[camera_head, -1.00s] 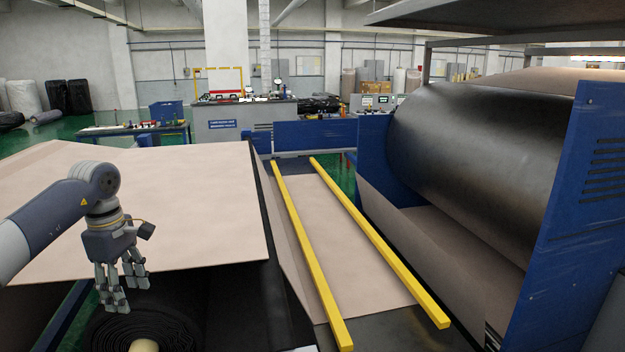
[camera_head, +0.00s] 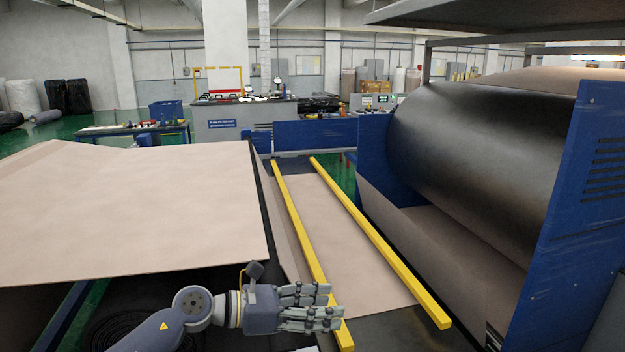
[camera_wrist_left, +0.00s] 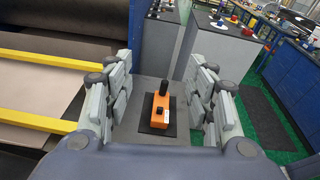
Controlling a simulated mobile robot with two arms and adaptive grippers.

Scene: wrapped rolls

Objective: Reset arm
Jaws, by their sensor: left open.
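My left gripper (camera_head: 312,307) is at the bottom middle of the head view. Its fingers point right, across the near end of the left yellow rail. It is open, and nothing shows between its fingers. In the left wrist view my gripper's fingers (camera_wrist_left: 163,100) stand apart on both sides. An orange device with a black knob (camera_wrist_left: 160,108) shows beyond them, in the gap. I cannot tell how far off it is. My right gripper is not in view.
A beige sheet (camera_head: 130,215) covers the left side above a black roll (camera_head: 125,330). Two yellow rails (camera_head: 385,245) run over a beige bed in the middle. A large black roll (camera_head: 475,150) sits in a blue frame (camera_head: 575,220) at right.

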